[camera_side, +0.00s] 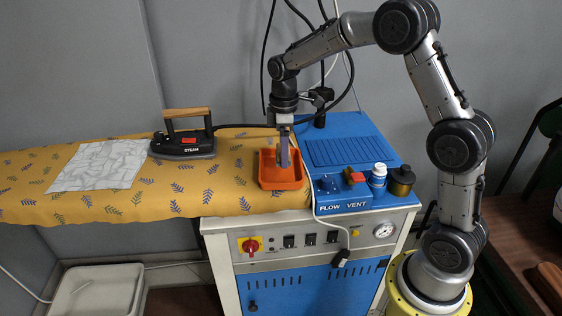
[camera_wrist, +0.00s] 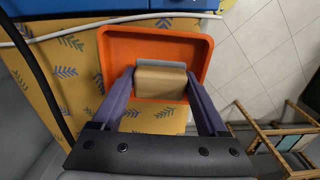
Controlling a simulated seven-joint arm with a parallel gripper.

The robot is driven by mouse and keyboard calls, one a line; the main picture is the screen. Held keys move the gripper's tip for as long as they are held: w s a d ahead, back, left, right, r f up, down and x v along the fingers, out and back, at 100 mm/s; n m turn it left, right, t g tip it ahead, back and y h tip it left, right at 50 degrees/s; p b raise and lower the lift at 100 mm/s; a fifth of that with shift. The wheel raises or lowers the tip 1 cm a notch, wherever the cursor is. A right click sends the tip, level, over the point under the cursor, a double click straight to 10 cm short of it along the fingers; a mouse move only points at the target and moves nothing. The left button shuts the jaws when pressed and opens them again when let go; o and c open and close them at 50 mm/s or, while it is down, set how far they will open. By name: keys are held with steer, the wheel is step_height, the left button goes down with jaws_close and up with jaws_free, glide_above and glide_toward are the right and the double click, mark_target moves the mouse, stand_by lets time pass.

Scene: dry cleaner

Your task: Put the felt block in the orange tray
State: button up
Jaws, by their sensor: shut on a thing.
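The orange tray (camera_side: 282,179) sits on the yellow patterned ironing cloth, close to the blue unit. My gripper (camera_side: 284,160) points down over the tray, with its fingertips within the tray's outline. In the wrist view my gripper (camera_wrist: 163,88) is shut on the felt block (camera_wrist: 160,82), a tan block with a grey layer along one side. The block is inside the outline of the orange tray (camera_wrist: 120,45). I cannot tell whether it touches the tray floor. In the side view the block is hidden by the fingers and tray wall.
A steam iron (camera_side: 185,143) and a pale cloth (camera_side: 103,165) lie to the left on the ironing board. The blue unit (camera_side: 340,150) carries a white bottle (camera_side: 378,177) and a dark jar (camera_side: 401,181) to the right. Cables hang near my gripper.

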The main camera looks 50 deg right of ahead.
mark_target(281, 171)
steer(key=shift+w+f, duration=0.3)
steer(key=shift+f, duration=0.1)
steer(key=shift+w+d+f, duration=0.1)
steer(key=shift+w+f, duration=0.1)
steer(key=shift+f, duration=1.55)
steer(key=shift+f, duration=0.2)
steer(key=o, duration=1.2)
steer(key=shift+r, duration=0.15)
